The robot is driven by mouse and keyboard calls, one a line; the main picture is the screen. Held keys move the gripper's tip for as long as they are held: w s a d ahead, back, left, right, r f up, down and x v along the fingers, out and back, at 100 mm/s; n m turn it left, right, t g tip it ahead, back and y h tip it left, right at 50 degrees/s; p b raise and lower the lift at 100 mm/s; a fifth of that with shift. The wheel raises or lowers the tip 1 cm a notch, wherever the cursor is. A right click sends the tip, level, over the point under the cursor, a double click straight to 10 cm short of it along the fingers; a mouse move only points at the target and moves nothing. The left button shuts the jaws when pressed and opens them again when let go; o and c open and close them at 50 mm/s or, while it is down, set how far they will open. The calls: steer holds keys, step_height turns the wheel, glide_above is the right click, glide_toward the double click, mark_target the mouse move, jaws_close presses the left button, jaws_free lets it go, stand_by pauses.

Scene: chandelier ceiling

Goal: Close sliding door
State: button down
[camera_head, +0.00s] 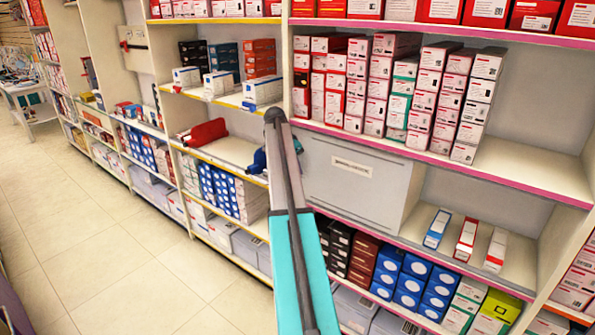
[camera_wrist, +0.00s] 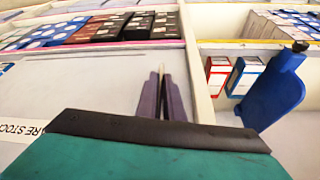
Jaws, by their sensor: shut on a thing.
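The sliding door is a pale grey panel (camera_head: 362,188) with a white label, standing in the shelf bay right of my arm in the head view. In the wrist view the panel (camera_wrist: 85,85) fills the left side, with part of its label at the far left edge. My gripper (camera_wrist: 163,75) shows at the panel near an upright divider. Its two dark fingers are close together, shut on a thin pale part of the door, perhaps a handle. In the head view my own arm hides the fingers and this contact.
A blue object (camera_wrist: 275,92) stands in the compartment beyond the divider, beside small red and blue boxes (camera_wrist: 232,75). A red object (camera_head: 205,132) lies on the shelf farther left. Stacked boxes (camera_head: 400,90) fill the shelf above the door. The tiled floor (camera_head: 110,240) is clear at left.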

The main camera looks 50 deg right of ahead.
steer(key=shift+w+d+r, duration=0.1)
steer(key=shift+d+r, duration=0.1)
steer(key=shift+d, duration=0.1)
steer(key=c, duration=1.9)
jaws_free()
steer(key=shift+a+f, duration=0.1)
steer(key=shift+f, duration=0.05)
steer(key=b+v, duration=0.2)
steer(key=v, duration=1.1)
steer(key=shift+a+r, duration=0.15)
steer(key=shift+r, duration=0.25)
steer(key=shift+w, duration=0.1)
